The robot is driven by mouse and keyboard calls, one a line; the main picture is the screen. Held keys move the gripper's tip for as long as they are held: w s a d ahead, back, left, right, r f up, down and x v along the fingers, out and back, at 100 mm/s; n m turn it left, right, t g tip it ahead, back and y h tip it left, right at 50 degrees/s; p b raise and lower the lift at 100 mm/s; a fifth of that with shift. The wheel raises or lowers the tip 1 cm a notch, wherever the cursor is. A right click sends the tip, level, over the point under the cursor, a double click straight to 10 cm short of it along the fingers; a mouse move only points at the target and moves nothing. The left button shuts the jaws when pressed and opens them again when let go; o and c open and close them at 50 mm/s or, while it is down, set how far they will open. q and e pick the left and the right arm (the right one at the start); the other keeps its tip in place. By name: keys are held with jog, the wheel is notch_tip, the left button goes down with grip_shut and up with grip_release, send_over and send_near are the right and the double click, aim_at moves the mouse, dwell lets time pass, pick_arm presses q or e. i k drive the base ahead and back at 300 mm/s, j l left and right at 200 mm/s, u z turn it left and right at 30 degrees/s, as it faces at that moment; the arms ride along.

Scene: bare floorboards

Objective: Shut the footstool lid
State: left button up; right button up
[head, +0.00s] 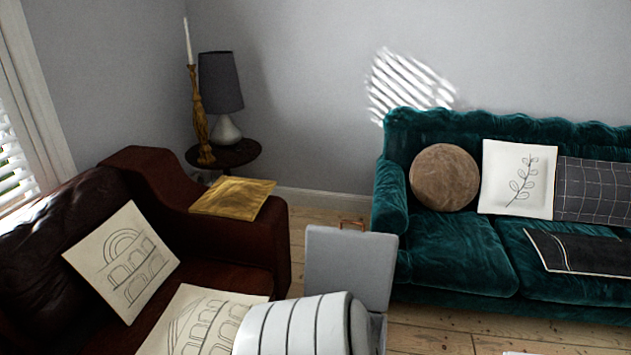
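The footstool's grey lid (350,262) stands raised, close to upright, in the lower middle of the head view. A small sliver of what looks like the grey footstool body (379,330) shows below the lid's right side. The rest of the footstool is hidden behind a white, dark-ringed part of my own arm and by the bottom edge of the picture. Neither gripper shows.
A brown leather sofa (228,230) with cushions and a yellow cloth (233,197) stands at left. A green velvet sofa (455,250) stands at right. A round side table (237,152) holds a lamp and candlestick. Bare floorboards (425,340) lie between the sofas.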

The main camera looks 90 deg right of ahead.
aim_at(362, 263)
jog(key=z, duration=2.1)
